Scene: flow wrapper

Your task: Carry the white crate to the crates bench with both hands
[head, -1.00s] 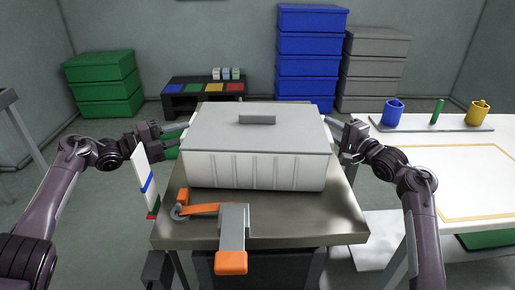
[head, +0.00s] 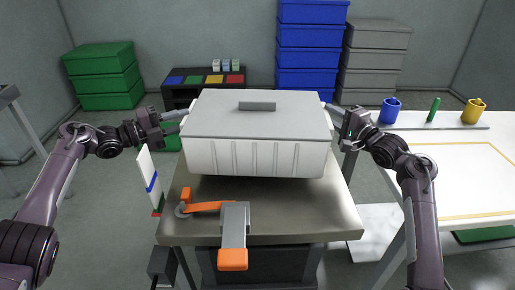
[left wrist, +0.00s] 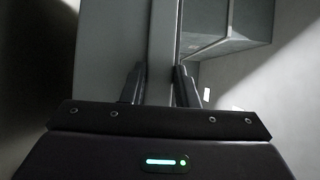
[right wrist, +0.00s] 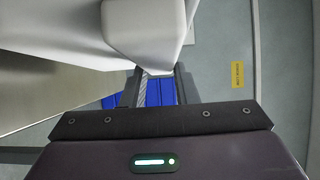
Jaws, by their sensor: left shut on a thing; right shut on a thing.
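The white crate (head: 255,158) with its grey lid (head: 257,115) is held level a little above the steel table (head: 300,225). My left gripper (head: 182,122) is shut on the crate's left end; in the left wrist view its fingers (left wrist: 160,85) close on either side of a grey edge. My right gripper (head: 332,110) is shut on the crate's right end; in the right wrist view its fingers (right wrist: 158,85) sit at the white end of the crate (right wrist: 145,35). The exact grip spots are partly hidden in the head view.
An orange-handled grey device (head: 234,230) is fixed at the table's front. Green crates (head: 105,75), blue crates (head: 312,45) and grey crates (head: 375,60) stand stacked at the back. A dark low bench (head: 200,85) holds coloured squares. A white table (head: 465,165) with mugs stands right.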

